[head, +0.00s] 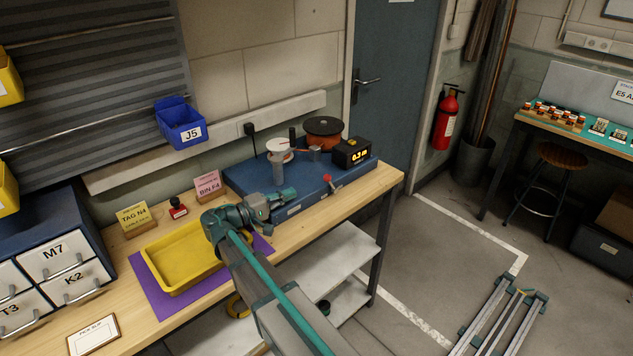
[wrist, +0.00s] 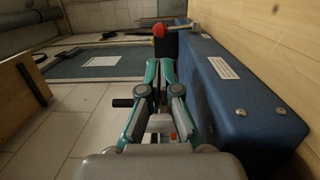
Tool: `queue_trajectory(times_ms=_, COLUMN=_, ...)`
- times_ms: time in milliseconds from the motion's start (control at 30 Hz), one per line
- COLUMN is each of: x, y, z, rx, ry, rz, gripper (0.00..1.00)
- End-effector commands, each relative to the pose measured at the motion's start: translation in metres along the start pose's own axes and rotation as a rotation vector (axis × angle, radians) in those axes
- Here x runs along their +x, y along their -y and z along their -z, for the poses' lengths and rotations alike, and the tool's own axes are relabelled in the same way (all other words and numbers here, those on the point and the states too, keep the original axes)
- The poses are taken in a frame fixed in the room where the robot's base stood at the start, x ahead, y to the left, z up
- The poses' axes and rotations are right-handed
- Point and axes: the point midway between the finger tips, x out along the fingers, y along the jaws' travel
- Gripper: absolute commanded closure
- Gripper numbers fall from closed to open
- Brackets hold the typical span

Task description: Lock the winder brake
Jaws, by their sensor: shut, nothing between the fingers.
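The winder is a blue box-shaped base (head: 240,181) at the back of the bench, carrying a white spool, a copper-coloured reel (head: 323,127) and a black length display (head: 351,153) with lit digits. In the wrist view the red knob (wrist: 160,30) stands ahead of the fingertips, with a grey rod running right. My gripper (head: 292,193) is shut and empty, level with the front of the base, left of the knob and apart from it.
A yellow tray (head: 176,288) on a purple mat, a red stamp (head: 178,207) and tag cards stand left of the winder. A drawer cabinet (head: 50,255) is at the far left. The bench's right end is bare. In the wrist view the blue base (wrist: 238,110) lies close on the right.

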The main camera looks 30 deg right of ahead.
Motion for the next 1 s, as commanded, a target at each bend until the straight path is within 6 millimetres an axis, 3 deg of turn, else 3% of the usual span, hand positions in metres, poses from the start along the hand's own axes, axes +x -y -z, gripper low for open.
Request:
queue_trajectory(times_ms=300, x=0.063, y=-0.001, z=-0.001, rx=-0.002, ry=0.003, rz=-0.001, gripper=1.00)
queue_trajectory(times_ms=500, x=0.090, y=-0.002, z=0.000, rx=-0.001, ry=0.002, rz=0.000, gripper=1.00)
queue_trajectory(times_ms=700, x=0.101, y=-0.001, z=0.000, rx=0.000, ry=0.000, rz=0.000, gripper=1.00)
queue_trajectory(times_ms=1000, x=0.102, y=0.000, z=0.000, rx=0.000, ry=0.000, rz=0.000, gripper=1.00)
